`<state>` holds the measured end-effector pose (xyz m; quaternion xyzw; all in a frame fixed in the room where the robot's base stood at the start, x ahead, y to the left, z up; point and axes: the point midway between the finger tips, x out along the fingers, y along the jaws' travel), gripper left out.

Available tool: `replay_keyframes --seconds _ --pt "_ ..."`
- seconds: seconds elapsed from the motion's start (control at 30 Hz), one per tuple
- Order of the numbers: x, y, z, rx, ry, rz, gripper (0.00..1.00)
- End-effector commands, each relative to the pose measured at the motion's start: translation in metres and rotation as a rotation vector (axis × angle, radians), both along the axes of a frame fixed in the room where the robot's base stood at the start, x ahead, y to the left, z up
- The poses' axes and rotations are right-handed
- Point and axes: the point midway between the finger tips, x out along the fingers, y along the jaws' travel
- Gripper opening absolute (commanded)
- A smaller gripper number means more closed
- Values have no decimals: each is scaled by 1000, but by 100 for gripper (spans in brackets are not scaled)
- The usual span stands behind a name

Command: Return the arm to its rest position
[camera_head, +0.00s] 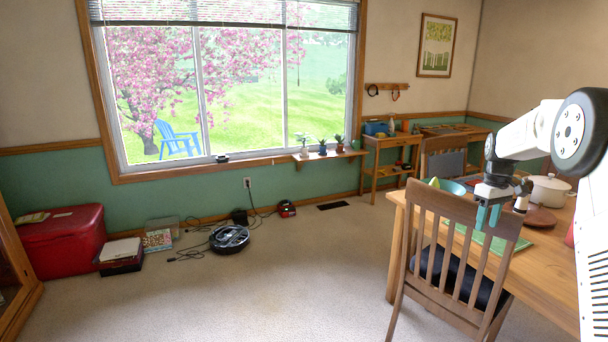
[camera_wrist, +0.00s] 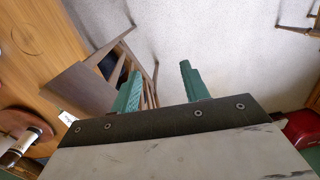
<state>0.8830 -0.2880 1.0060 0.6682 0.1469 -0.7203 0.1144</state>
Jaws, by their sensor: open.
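My arm comes in from the right edge of the head view and bends down to my gripper (camera_head: 487,217). The gripper hangs in front of the wooden dining table, just above the back of a wooden chair (camera_head: 461,232). Its two green fingers are apart with nothing between them. In the wrist view my gripper (camera_wrist: 160,85) also shows open and empty, with pale carpet between and beyond the fingers. The chair (camera_wrist: 85,88) shows beside and behind the left finger. Whether a finger touches the chair back I cannot tell.
The wooden table (camera_head: 545,262) holds a white pot (camera_head: 549,190), a teal bowl (camera_head: 452,187) and a green placemat (camera_head: 478,236). A robot vacuum (camera_head: 229,239) and cables lie near the window wall. A red chest (camera_head: 62,240) stands at left. The middle carpet is clear.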

Motion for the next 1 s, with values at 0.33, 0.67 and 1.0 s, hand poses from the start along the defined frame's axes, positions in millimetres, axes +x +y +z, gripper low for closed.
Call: replay_keyframes --seconds 0.33,0.67,1.0 --pt "-75 54 30 -8 57 -199 45" --pt "-206 144 80 -40 66 -384 45" --pt "-354 215 92 -61 14 -473 45"
